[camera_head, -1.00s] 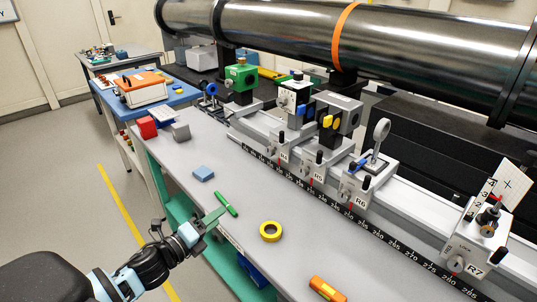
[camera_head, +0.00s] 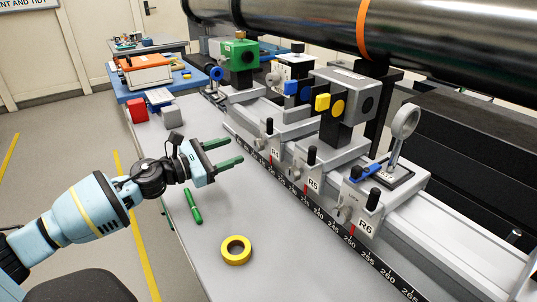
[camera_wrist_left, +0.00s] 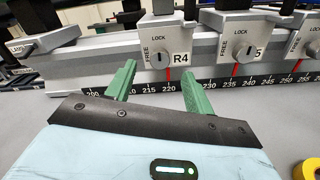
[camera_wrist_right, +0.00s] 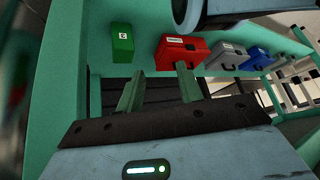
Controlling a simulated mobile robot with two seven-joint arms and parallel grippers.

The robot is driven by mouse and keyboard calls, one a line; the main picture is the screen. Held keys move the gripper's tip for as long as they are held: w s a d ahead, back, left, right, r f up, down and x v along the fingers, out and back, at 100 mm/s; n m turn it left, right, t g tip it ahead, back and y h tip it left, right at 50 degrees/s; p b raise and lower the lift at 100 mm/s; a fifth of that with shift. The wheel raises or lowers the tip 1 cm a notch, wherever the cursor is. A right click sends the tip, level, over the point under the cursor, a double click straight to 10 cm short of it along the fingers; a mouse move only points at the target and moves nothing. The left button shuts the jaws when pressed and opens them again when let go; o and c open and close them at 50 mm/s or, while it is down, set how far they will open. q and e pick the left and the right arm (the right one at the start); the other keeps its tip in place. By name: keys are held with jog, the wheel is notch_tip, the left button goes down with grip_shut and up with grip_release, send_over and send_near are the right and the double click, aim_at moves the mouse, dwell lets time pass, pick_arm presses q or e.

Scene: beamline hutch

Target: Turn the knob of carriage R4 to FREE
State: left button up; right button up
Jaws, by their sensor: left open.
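Carriage R4 (camera_head: 274,152) sits on the rail, left of R5 and R6. In the left wrist view its round grey knob (camera_wrist_left: 161,58) has LOCK printed above and FREE at its left; its dark mark looks upright, toward LOCK. A red pointer is below it at about 220 on the scale. My left gripper (camera_head: 230,151) is open and empty in front of the rail, its green fingers facing R4. In the left wrist view the fingertips (camera_wrist_left: 158,72) lie either side of the knob, still apart from it. My right gripper (camera_wrist_right: 158,80) is open and empty, away from the rail.
Carriages R5 (camera_head: 313,182) and R6 (camera_head: 362,224) stand to the right. A yellow tape roll (camera_head: 236,250) and green pen (camera_head: 193,206) lie on the bench. In the right wrist view, green, red (camera_wrist_right: 180,52), grey and blue boxes are near the right gripper.

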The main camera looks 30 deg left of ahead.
aim_at(255, 145)
pick_arm(q)
jog(key=shift+w+f, duration=0.15)
jog(key=shift+f, duration=0.25)
jog(key=shift+w, duration=0.1)
jog(key=shift+p+x, duration=0.9)
jog(key=shift+x, duration=2.9)
jog(key=shift+d, duration=0.1)
jog(key=c, duration=0.9)
jog(key=shift+c, duration=0.4)
